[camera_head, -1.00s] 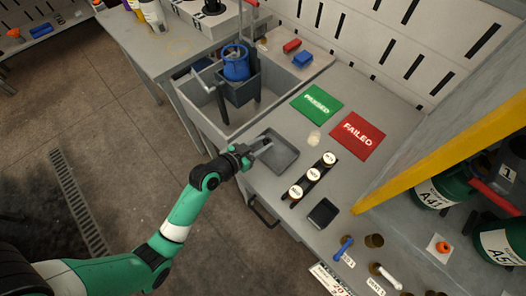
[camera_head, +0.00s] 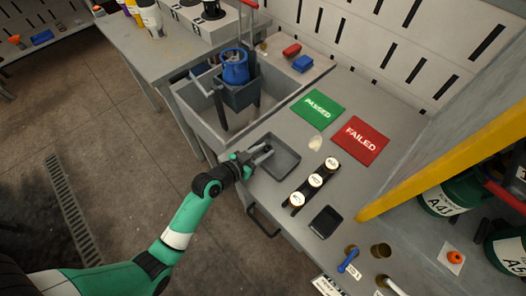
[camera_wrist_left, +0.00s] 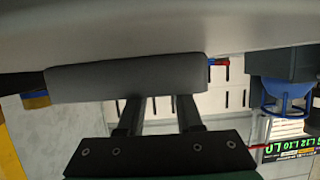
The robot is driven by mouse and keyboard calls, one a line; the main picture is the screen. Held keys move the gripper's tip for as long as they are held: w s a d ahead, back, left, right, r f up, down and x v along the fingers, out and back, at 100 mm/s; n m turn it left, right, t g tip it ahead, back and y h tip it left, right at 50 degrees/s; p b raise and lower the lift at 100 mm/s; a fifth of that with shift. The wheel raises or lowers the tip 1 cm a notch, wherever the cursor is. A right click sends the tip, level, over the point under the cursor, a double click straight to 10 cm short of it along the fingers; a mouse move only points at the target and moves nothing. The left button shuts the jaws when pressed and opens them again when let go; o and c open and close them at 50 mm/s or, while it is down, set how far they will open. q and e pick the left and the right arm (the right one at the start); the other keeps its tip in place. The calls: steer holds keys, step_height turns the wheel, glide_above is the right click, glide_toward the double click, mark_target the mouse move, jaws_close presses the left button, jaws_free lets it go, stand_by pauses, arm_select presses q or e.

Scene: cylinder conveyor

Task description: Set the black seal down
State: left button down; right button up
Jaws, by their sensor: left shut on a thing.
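In the left wrist view, a dark grey, rounded bar-like piece (camera_wrist_left: 125,78) lies across the ends of the two fingers. I take it for the black seal, seen edge-on, though its full shape is hidden. I cannot tell whether it touches the tray. My right gripper is not in view.
A green PASSED mat (camera_head: 318,107) and a red FAILED mat (camera_head: 361,140) lie behind the tray. A black strip with three white-topped pieces (camera_head: 315,180) and a small black dish (camera_head: 325,222) are to its right. A sink holding a blue container (camera_head: 234,67) lies behind left.

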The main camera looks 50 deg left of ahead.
arm_select(q)
steer(key=c, duration=0.6)
jaws_free()
step_height(320, 180, down, 2)
steer(key=shift+s, duration=0.15)
steer(key=shift+r, duration=0.1)
steer(key=shift+s+r+p, duration=0.4)
steer(key=shift+r+p, duration=0.45)
steer(key=p+v, duration=0.1)
steer(key=v, duration=0.4)
steer(key=p+v, duration=0.2)
steer(key=v, duration=0.4)
steer(key=shift+s+d+r, duration=0.15)
steer(key=shift+r, duration=0.2)
